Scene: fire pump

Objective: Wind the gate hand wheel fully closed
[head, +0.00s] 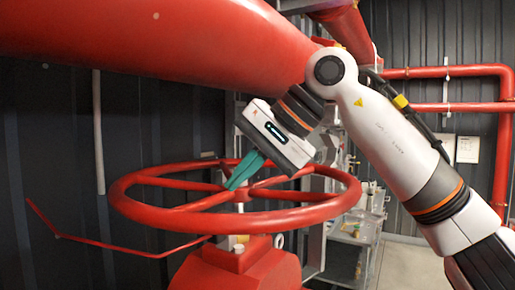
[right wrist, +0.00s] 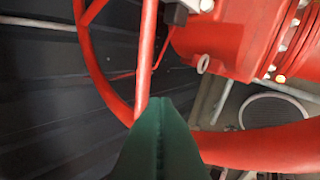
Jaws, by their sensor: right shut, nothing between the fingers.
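The red gate hand wheel (head: 290,217) lies roughly flat on top of a red valve body (head: 235,268) in the head view. In the right wrist view its rim (right wrist: 270,148) curves across the lower right, and a spoke (right wrist: 148,50) runs up from near the fingertips. My right gripper (head: 232,185) has green fingers, pressed together with nothing between them. It reaches down from the upper right to near the hub and a spoke. Whether the tips touch the spoke cannot be told. The hub is partly hidden behind the fingers. My left gripper is not in view.
A thick red pipe (head: 150,32) crosses above the wheel, close to my right arm. A thin bent red rod (head: 110,245) shows at left below the rim. Dark ribbed walls stand behind. A metal trolley (head: 350,242) stands to the right beyond the wheel.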

